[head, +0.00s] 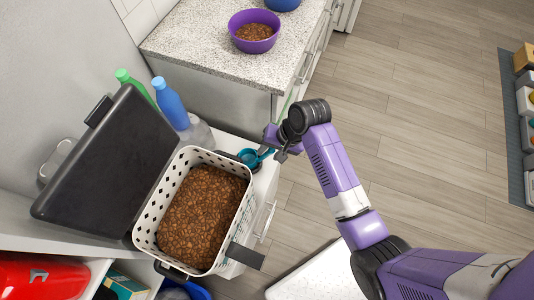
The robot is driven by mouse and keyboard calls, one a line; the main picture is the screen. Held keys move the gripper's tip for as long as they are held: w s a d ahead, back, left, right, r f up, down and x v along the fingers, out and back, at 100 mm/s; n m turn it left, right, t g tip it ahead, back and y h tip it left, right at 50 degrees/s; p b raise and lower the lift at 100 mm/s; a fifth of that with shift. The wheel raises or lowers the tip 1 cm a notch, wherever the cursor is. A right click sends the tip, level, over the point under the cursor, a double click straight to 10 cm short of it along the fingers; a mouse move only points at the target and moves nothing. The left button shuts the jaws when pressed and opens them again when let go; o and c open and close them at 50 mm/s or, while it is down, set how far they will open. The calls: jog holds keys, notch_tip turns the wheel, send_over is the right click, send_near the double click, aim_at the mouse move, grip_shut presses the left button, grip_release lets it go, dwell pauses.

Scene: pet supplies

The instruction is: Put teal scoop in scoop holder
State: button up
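The teal scoop (250,157) shows in the head view just right of the bin's upper right corner, its handle towards my gripper. My gripper (277,147) is at the handle end, pointing down-left over the right edge of the white cabinet top. The fingers are small and partly hidden by my wrist, so I cannot tell whether they are closed on the handle or around it. I cannot tell whether the scoop rests on the cabinet or hangs above it. No scoop holder can be made out for certain; a dark grey flat piece (246,256) sits at the bin's lower right.
A white perforated bin (240,222) full of brown kibble stands open, its dark lid (105,165) raised at left. A blue bottle (170,103) and a green bottle (135,84) stand behind. A purple bowl (254,43) sits on the speckled counter (190,45).

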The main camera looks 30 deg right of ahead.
jog(key=v, duration=0.9)
jog(key=shift+f, duration=0.15)
jog(key=s+f+n+t+h, duration=0.2)
jog(key=s+n+t+h, duration=0.3)
jog(key=s, duration=0.9)
jog(key=s+a+r+n+t+y, duration=0.1)
jog(key=s+r+t, duration=0.2)
jog(key=r, duration=0.6)
jog(key=s+a+r+n+t+y, duration=0.1)
jog(key=s+r+t, duration=0.3)
jog(key=s+r, duration=0.4)
jog(key=shift+a+r+n, duration=0.55)
jog(key=shift+r+n, duration=0.25)
jog(key=shift+r, duration=0.2)
